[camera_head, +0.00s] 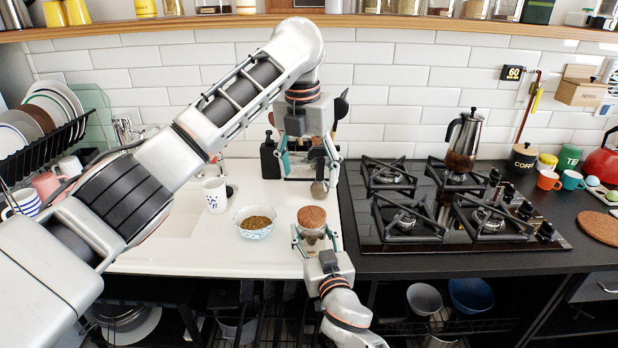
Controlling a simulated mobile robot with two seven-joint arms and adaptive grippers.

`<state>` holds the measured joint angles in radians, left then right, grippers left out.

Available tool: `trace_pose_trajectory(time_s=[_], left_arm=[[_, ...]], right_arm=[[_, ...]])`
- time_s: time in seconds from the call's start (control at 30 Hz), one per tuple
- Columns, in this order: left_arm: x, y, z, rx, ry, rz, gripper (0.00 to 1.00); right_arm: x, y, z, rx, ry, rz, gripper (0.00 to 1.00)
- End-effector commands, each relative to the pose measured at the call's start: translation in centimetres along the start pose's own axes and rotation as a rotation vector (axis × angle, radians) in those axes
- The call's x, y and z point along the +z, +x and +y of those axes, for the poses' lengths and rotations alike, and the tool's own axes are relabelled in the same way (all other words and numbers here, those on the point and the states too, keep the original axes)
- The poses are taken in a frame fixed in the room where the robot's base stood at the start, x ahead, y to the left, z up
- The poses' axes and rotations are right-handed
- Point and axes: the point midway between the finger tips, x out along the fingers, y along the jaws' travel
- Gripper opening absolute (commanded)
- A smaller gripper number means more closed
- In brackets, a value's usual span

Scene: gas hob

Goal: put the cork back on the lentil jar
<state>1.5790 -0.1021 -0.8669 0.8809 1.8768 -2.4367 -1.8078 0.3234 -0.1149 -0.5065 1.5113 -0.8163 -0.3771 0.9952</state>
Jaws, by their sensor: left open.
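The round brown cork (312,216) sits over the mouth of a glass jar, the lentil jar (313,237), on the white counter near its front edge. I cannot tell whether it is fully seated. My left gripper (310,176) is open, pointing down, behind and above the cork and apart from it. A small round grey-brown thing (319,189) shows by its fingertips; I cannot tell what it is. My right gripper (316,238) reaches in from the front, its fingers on either side of the jar. Whether they touch the glass is hard to see.
A patterned bowl of lentils (256,222) and a white mug (215,195) stand left of the jar. The gas hob (440,205) with a moka pot (464,145) lies to the right. A dish rack (45,140) is at the far left. A shelf (400,22) runs above.

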Motion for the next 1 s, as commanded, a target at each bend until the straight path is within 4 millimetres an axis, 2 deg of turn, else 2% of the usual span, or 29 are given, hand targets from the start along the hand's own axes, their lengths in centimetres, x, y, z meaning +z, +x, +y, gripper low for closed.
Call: trace_pose_trajectory(time_s=[0.17,0.2,0.27,0.67,0.87,1.0], left_arm=[[0.0,0.0,0.0,0.0,0.0,0.0,0.68],[0.0,0.0,0.0,0.0,0.0,0.0,0.68],[0.0,0.1,0.0,0.0,0.0,0.0,0.68],[0.0,0.1,0.0,0.0,0.0,0.0,0.68],[0.0,0.1,0.0,0.0,0.0,0.0,0.68],[0.0,0.1,0.0,0.0,0.0,0.0,0.68]], right_arm=[[0.0,0.0,0.0,0.0,-0.001,0.0,0.11],[0.0,0.0,0.0,0.0,-0.001,0.0,0.57],[0.0,0.0,0.0,0.0,-0.001,0.0,0.69],[0.0,-0.3,0.0,0.0,0.001,0.0,0.69],[0.1,-2.9,0.0,0.0,0.002,-0.001,0.69],[0.2,-5.8,0.0,0.0,0.004,-0.002,0.69]])
